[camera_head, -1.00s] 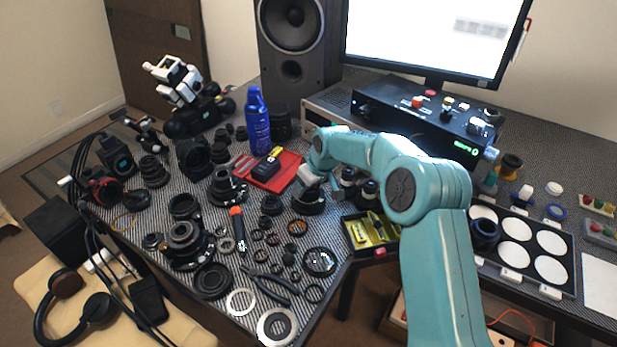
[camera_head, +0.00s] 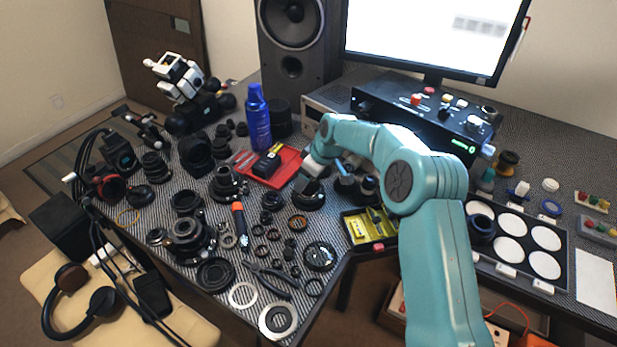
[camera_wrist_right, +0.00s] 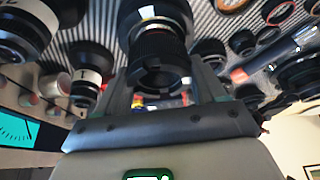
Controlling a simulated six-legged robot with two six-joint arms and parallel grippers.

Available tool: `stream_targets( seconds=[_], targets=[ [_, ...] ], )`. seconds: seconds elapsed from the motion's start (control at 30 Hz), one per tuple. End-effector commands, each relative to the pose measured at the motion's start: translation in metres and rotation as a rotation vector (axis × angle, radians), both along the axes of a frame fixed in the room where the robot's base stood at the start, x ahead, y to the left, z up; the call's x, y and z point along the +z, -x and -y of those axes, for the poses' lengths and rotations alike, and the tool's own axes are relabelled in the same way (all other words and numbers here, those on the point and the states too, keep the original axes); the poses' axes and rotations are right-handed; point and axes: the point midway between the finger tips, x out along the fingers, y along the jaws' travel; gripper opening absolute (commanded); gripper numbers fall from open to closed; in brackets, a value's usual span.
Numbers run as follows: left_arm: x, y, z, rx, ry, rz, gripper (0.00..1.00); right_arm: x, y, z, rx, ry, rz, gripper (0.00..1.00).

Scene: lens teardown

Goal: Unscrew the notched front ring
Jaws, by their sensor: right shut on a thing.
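A black lens (camera_head: 309,198) stands on the striped table top, just below my right gripper (camera_head: 308,180) in the head view. In the right wrist view the lens (camera_wrist_right: 158,48) has a ribbed barrel and points its dark round end toward the camera. The fingers of my right gripper (camera_wrist_right: 160,85) lie on either side of that end and are shut on it. My left gripper is not in view.
Many lens parts and rings crowd the table left of the gripper. A red tray (camera_head: 287,158), a blue spray can (camera_head: 257,120) and an orange-handled screwdriver (camera_head: 238,215) are close by. A yellow tray (camera_head: 357,226) lies at the table edge, right of the lens.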

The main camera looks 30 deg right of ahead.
Motion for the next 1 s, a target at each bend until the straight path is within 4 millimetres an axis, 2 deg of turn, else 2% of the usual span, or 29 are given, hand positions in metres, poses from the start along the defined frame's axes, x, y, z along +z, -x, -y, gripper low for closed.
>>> stream_targets(
  seconds=[0.23,0.6,1.0],
  targets=[
    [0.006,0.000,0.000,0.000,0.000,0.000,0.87,0.009,0.000,0.000,0.000,0.000,0.001,0.27],
    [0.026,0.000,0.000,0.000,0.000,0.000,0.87,0.040,0.000,0.000,0.000,0.001,0.000,0.27],
    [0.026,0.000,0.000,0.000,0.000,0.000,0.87,0.041,0.000,0.000,0.000,0.000,0.000,0.27]
  ],
)
